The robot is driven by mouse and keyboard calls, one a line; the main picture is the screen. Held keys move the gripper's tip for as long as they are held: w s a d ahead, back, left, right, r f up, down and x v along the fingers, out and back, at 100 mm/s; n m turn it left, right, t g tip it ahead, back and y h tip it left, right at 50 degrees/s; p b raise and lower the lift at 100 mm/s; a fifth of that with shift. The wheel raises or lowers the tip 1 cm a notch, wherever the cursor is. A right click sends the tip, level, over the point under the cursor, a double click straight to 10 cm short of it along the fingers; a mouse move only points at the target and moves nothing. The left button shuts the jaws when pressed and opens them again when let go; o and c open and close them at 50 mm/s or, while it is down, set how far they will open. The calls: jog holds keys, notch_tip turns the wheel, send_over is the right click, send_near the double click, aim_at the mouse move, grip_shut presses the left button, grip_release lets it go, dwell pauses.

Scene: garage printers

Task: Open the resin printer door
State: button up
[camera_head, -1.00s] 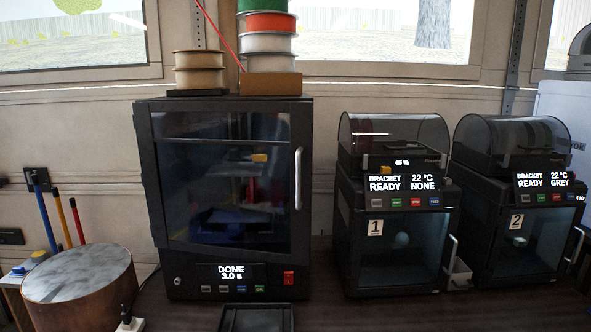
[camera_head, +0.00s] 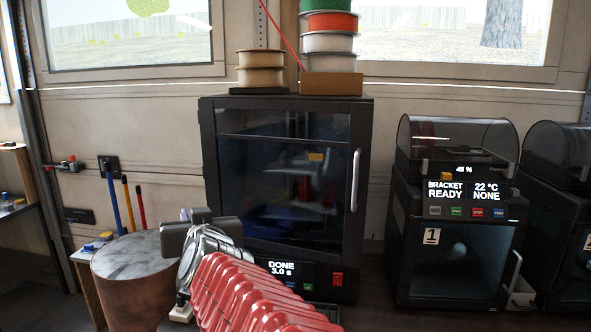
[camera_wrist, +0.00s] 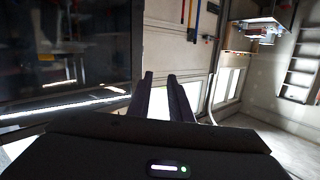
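The large black printer (camera_head: 212,180) stands on the bench in the middle of the head view. Its dark glass door (camera_head: 283,185) looks shut, with a pale vertical handle (camera_head: 355,180) at its right edge. Its screen reads DONE. No label marks it as the resin printer. My gripper (camera_head: 202,228) is in front of its lower left, well left of the handle. In the wrist view, the two dark fingers of my gripper (camera_wrist: 160,80) are apart with nothing between them. The dark glass (camera_wrist: 60,65) fills the left there. My red arm hides part of the printer's base.
Printer 1 (camera_head: 402,250) stands to the right, with another printer (camera_head: 570,215) at the edge. Spools (camera_head: 330,42) sit on top of the large printer.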

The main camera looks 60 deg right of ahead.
jog(key=s+d+r+m+g+h, duration=0.2)
jog(key=s+d+m+h, duration=0.15)
jog(key=d, duration=0.35)
jog(key=s+d+r+m+g+h, duration=0.1)
jog(key=s+d+m+g+h, duration=0.2)
jog(key=d, duration=0.4)
jog(key=m+g+h, duration=0.4)
jog(key=g, duration=0.4)
send_near(356, 170)
jog(key=a, duration=0.3)
jog(key=shift+s+r+y, duration=0.15)
jog(key=shift+r+y, duration=0.1)
jog(key=d, duration=0.9)
jog(key=w+d, duration=0.1)
jog(key=d, duration=0.3)
jog(key=shift+d, duration=0.3)
jog(key=shift+c, duration=0.6)
grip_shut()
